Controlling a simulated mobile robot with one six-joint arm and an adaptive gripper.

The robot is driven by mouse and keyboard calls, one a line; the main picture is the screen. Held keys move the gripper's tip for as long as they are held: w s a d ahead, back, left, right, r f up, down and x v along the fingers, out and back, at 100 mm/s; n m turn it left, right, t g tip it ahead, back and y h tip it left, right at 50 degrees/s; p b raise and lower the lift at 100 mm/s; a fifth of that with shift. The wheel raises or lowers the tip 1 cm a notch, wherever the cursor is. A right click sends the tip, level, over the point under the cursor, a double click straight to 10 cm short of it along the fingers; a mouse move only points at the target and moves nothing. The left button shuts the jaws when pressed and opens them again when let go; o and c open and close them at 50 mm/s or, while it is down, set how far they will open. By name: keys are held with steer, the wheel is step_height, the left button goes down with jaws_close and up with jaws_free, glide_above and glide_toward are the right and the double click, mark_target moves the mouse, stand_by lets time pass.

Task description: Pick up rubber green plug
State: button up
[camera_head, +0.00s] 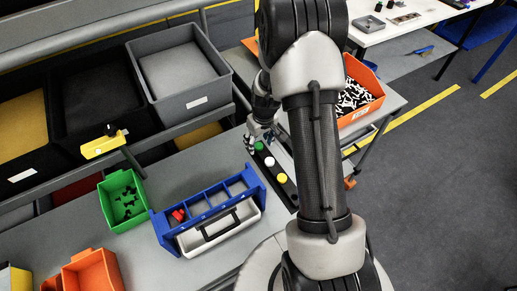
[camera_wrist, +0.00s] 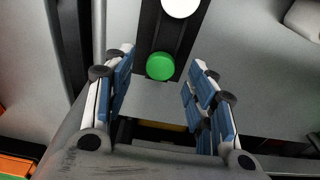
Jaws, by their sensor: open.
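The green plug (camera_wrist: 160,66) is a round green disc at the end of a dark strip in the wrist view. In the head view the green plug (camera_head: 259,146) sits at the far end of the black holder (camera_head: 289,189). A white plug (camera_wrist: 181,7) is beyond it in the wrist view. My gripper (camera_wrist: 162,56) is open and empty, its two blue-padded fingers on either side of the green plug in the picture. Whether they are level with it is unclear. In the head view my gripper (camera_head: 261,136) is right by the green plug, partly hidden by my arm.
White (camera_head: 269,161) and yellow (camera_head: 281,178) plugs stand in the same holder. A blue rack (camera_head: 160,228) and a green bin (camera_head: 105,208) are to the left. An orange bin (camera_head: 378,98) with black and white parts is to the right. Grey shelf bins stand behind.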

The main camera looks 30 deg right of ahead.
mark_target(259, 146)
steer(key=shift+w+f, duration=0.1)
steer(key=shift+f, duration=0.75)
steer(key=shift+r, duration=0.1)
steer(key=c, duration=0.8)
steer(key=shift+r, duration=0.1)
steer(key=shift+c, duration=0.2)
step_height(259, 146, up, 20)
steer(key=p, duration=0.5)
